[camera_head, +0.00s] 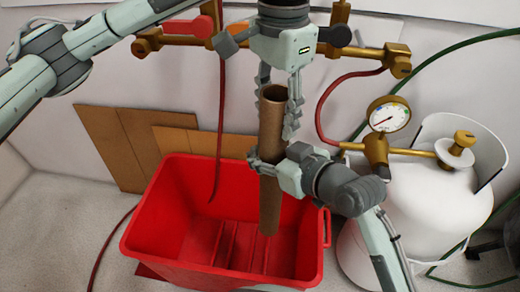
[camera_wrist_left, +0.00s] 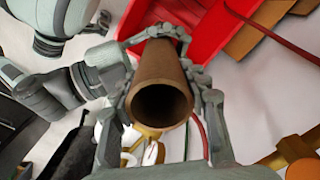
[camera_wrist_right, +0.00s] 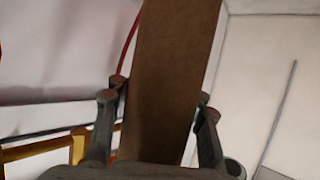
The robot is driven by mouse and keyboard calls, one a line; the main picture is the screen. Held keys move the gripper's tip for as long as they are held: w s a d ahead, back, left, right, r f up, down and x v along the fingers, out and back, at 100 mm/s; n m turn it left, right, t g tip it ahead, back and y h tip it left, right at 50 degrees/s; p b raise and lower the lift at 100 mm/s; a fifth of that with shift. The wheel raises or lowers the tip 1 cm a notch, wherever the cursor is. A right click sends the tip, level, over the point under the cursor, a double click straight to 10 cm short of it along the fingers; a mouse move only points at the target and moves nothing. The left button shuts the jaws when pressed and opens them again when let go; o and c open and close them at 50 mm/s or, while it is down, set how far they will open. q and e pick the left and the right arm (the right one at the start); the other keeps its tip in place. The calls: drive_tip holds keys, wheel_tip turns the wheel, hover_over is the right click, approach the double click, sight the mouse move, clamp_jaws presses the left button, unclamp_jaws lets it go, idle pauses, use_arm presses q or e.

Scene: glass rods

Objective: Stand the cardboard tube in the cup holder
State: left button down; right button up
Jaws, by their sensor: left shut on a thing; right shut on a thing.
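The brown cardboard tube (camera_head: 270,190) hangs nearly upright above the red bin, its lower end over the bin's opening. My left gripper (camera_head: 279,115) comes from above and is shut on the tube's upper end. My right gripper (camera_head: 262,163) is shut around the tube's middle from the right. In the left wrist view the tube's open end (camera_wrist_left: 162,103) faces the camera between the fingers. In the right wrist view the tube (camera_wrist_right: 168,80) passes between the finger pads. I cannot make out a separate cup holder.
The red bin (camera_head: 165,215) has a ribbed floor. A white gas tank (camera_head: 440,205) with a gauge (camera_head: 389,115) stands close on the right. Brass pipework runs along the wall, and a red hose (camera_head: 221,120) hangs into the bin. Brown panels (camera_head: 120,140) lean behind.

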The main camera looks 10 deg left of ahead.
use_arm(q)
drive_tip(key=c, duration=0.7)
unclamp_jaws()
